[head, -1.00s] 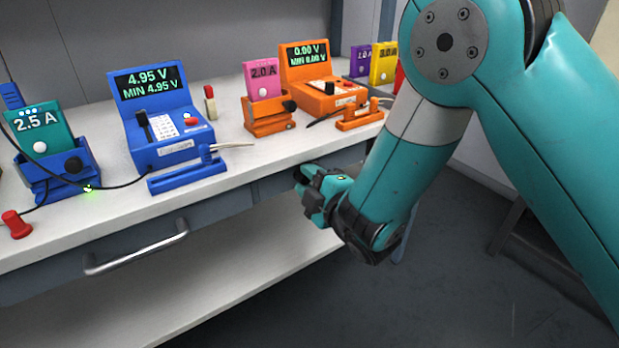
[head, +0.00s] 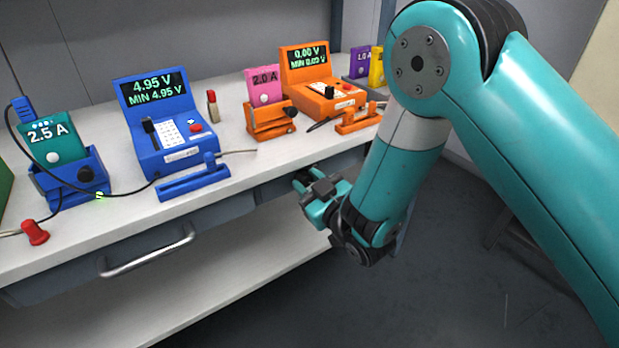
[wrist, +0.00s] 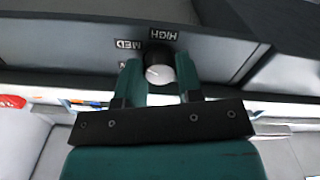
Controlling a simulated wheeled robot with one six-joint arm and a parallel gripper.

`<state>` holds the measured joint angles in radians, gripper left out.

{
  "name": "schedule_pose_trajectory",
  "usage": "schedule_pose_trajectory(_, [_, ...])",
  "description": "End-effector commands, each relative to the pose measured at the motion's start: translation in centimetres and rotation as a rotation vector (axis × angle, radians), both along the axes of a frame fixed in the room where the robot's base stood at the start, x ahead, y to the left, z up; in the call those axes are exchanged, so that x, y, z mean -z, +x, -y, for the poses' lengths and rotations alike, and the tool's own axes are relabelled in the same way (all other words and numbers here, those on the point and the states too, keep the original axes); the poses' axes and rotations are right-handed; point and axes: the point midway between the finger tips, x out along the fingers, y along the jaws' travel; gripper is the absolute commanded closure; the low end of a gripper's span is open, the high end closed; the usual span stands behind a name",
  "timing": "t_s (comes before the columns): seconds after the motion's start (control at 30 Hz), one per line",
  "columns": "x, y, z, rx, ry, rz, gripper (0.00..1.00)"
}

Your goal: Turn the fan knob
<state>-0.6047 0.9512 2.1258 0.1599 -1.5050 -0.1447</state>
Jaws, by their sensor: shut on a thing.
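The fan knob (wrist: 158,68) is a round black knob with a pale face or mark on its lower part, in the wrist view. It is on a grey panel with the labels HIGH (wrist: 163,33) and MED (wrist: 129,45); a third label at the left is mostly hidden by a finger. My gripper (wrist: 161,77) has its two teal fingers on either side of the knob and is shut on it. In the head view my gripper (head: 318,200) is at the bench's front edge; the knob is hidden there. The exact pointer setting is hard to read.
The bench (head: 120,220) carries a blue meter (head: 165,135) reading 4.95 V, an orange meter (head: 320,85), a teal 2.5 A cell (head: 50,138) in a blue holder and a pink cell (head: 264,85). A drawer handle (head: 145,252) sticks out in front. The floor at right is clear.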

Motion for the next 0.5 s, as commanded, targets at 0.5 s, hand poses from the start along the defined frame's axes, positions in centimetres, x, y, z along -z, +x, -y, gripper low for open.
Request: schedule_pose_trajectory(0.5, [-0.1,-0.09,0.01,0.0,0.403,-0.275,0.9])
